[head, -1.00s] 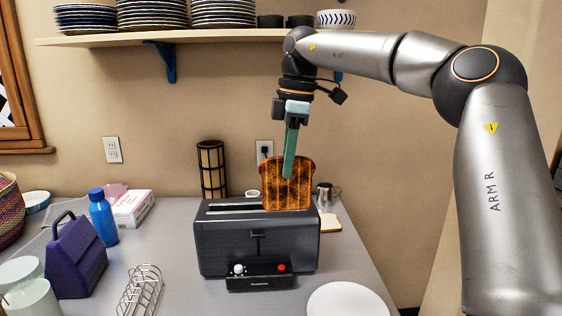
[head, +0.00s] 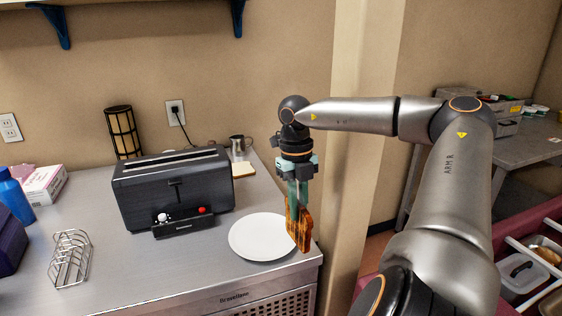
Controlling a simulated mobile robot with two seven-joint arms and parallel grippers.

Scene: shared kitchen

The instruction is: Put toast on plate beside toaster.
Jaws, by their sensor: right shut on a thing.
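The browned slice of toast (head: 300,226) hangs upright, seen nearly edge-on, in my right gripper (head: 298,200), which is shut on it. In the head view the toast overlaps the right rim of the white plate (head: 256,237); I cannot tell how high above the plate it is. The bare plate lies on the counter near its right front corner. The black toaster (head: 172,190) stands to the left of the plate, with a white and a red knob on its front. My left gripper is not in view.
A wire toast rack (head: 70,258) stands left of the toaster. A metal jug (head: 237,146) and a bread slice on a board (head: 243,171) are behind it. The counter's right edge runs close to the plate.

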